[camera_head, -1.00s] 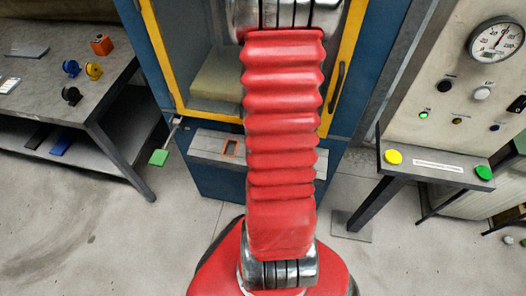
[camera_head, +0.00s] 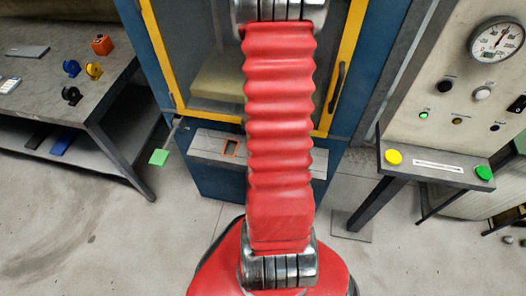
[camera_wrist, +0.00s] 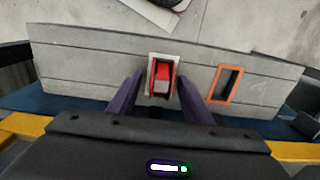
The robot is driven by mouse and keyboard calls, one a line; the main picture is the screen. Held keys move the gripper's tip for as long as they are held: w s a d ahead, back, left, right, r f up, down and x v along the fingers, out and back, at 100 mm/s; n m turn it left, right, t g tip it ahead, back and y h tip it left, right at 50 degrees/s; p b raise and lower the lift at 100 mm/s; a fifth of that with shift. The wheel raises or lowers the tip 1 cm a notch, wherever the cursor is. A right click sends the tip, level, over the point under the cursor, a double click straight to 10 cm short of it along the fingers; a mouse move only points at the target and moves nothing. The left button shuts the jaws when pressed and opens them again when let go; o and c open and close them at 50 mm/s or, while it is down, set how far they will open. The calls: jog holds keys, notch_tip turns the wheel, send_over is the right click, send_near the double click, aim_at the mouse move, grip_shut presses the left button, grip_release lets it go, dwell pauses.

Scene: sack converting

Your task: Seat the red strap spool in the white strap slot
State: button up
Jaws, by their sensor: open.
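In the wrist view the red strap spool (camera_wrist: 162,80) stands inside the white strap slot (camera_wrist: 151,62), with the white rim showing around its upper part and sides. I cannot tell how deep the spool sits. My gripper (camera_wrist: 160,86) is open, with one dark purple finger on each side of the spool and visible gaps between. In the head view my arm hides the white slot, the spool and my gripper.
The grey ledge (camera_head: 204,143) also holds an empty orange-rimmed slot (camera_wrist: 226,84), right of the white one in the wrist view. A yellow-framed cabinet opening (camera_head: 218,78) lies above it. A bench (camera_head: 35,78) with several small coloured spools is at left, a button panel (camera_head: 436,166) at right.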

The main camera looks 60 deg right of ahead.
jog(key=shift+c, duration=0.4)
grip_shut()
jog(key=shift+r, duration=0.1)
jog(key=shift+r, duration=0.8)
jog(key=shift+w+a+r, duration=0.15)
jog(key=shift+a+r, duration=0.05)
jog(key=shift+r, duration=0.25)
jog(key=shift+w+a+r, duration=0.1)
jog(key=shift+a+r, duration=0.1)
jog(key=shift+r, duration=0.25)
jog(key=w+a, duration=1)
jog(key=a, duration=0.3)
jog(key=shift+w+a, duration=0.2)
jog(key=shift+a, duration=0.1)
